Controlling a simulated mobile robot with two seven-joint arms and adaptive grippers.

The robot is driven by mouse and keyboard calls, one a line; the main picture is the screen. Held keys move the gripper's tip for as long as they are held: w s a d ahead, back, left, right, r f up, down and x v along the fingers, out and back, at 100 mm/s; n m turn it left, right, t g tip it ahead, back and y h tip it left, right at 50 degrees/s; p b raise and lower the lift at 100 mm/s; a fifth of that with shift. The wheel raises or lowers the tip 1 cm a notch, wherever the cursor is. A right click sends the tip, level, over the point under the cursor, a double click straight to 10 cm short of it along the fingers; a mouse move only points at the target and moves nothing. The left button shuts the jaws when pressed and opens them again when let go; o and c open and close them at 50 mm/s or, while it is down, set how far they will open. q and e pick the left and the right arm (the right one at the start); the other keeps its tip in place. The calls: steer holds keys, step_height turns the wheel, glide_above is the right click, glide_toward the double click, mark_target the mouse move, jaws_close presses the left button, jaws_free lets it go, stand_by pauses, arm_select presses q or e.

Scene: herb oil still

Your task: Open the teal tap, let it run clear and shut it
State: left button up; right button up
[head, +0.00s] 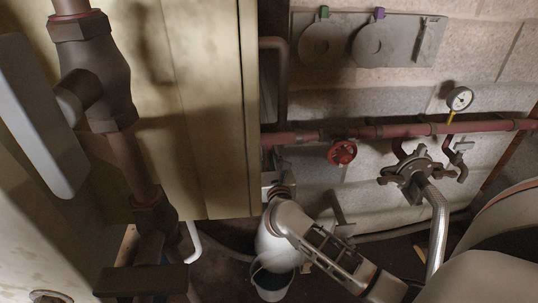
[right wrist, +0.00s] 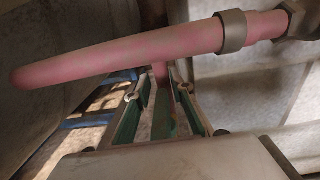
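My right gripper (head: 274,168) is in the head view beside the brass-coloured panel, below the dull red wall pipe. In the right wrist view its two fingers (right wrist: 160,98) are apart, with greenish inner faces. A narrow bar (right wrist: 163,118), pinkish at the top and dull green lower down, hangs below a red pipe (right wrist: 130,52) and lies between the fingers. A gap shows between the left finger and the bar. I cannot tell whether this bar is the teal tap's lever. No clearly teal tap shows in the head view. My left gripper is not in view.
A brown pipe valve (head: 95,75) stands close at the left before the brass panel (head: 190,120). A red handwheel (head: 342,152), a gauge (head: 460,98) and a grey wheel-like fitting (head: 412,175) are at the wall.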

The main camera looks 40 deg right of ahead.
steer(key=v, duration=1.1)
steer(key=shift+s+a, duration=0.15)
steer(key=shift+s, duration=0.35)
steer(key=shift+a+r, duration=0.1)
